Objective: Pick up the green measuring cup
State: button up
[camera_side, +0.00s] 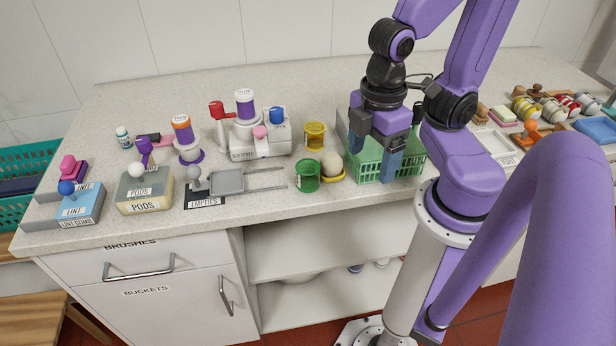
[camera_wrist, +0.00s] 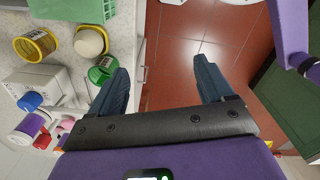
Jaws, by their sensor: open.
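The green measuring cup (camera_side: 307,175) stands near the front edge of the counter, left of a yellow dish. It shows again in the wrist view (camera_wrist: 103,70), just left of one finger. My gripper (camera_side: 373,168) is open, its fingers pointing down in front of the green basket, to the right of the cup. In the wrist view my gripper (camera_wrist: 162,70) has a wide gap with nothing held between the fingers; the counter edge and red floor lie beyond it.
A yellow dish (camera_side: 343,176) holding a pale round thing sits between cup and basket. A yellow cup (camera_side: 315,135) stands behind. The green basket (camera_side: 413,165) is beside my fingers. A grey tray (camera_side: 228,181) with rods lies left. Farther right are sponges and several brushes.

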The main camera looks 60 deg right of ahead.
jog(key=w+a+f+n+t+h, duration=0.1)
jog(key=w+a+f+n+h, duration=0.5)
jog(key=h, duration=0.4)
jog(key=n+t+h, duration=0.4)
jog(key=t+h, duration=0.2)
send_near(306, 175)
jog(key=shift+x, duration=5.45)
jog(key=c, duration=1.1)
